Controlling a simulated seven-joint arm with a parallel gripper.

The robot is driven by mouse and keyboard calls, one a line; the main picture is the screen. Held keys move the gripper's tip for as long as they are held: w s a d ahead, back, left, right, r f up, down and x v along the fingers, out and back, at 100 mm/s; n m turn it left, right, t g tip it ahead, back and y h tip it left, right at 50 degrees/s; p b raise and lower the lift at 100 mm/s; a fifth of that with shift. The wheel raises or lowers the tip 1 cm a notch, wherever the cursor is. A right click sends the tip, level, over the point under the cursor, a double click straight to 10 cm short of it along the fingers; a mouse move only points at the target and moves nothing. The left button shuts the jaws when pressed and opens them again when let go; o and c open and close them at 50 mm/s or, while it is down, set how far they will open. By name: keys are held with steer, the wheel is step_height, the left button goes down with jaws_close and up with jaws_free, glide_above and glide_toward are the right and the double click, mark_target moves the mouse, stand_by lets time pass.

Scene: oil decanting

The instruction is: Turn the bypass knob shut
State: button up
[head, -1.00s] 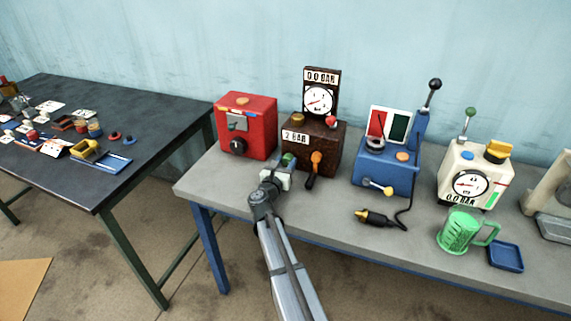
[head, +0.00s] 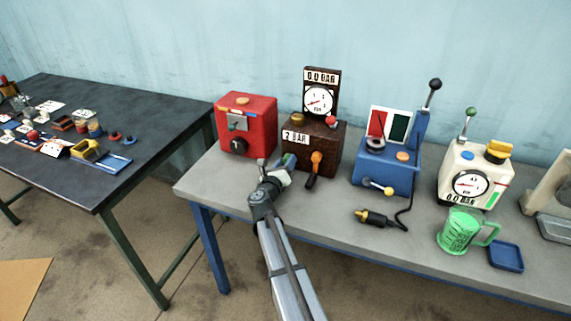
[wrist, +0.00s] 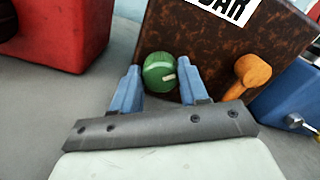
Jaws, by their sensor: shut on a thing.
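The green knob (head: 290,159) sits low on the front of the rusty brown box (head: 327,145), which has a "2 BAR" label. I take it to be the bypass knob. In the wrist view the round green knob (wrist: 158,66) shows a pale mark pointing right and slightly up. My gripper (head: 286,165) is at the knob, with its blue fingers (wrist: 158,72) on either side, shut on it. The gripper is tilted relative to the box. The gauge (head: 319,101) on top of the box is under a "00 BAR" plate.
An orange lever (head: 316,161) hangs on the box front, right of my gripper. A red box (head: 247,125) stands close on the left, a blue device (head: 385,172) on the right. The grey bench front (head: 235,190) at left is clear.

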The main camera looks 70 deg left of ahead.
steer(key=shift+n, duration=1)
steer(key=o, duration=1.1)
steer(key=shift+c, duration=0.2)
steer(key=v, duration=1.3)
steer(key=shift+s+d, duration=0.25)
steer(key=shift+s, duration=0.05)
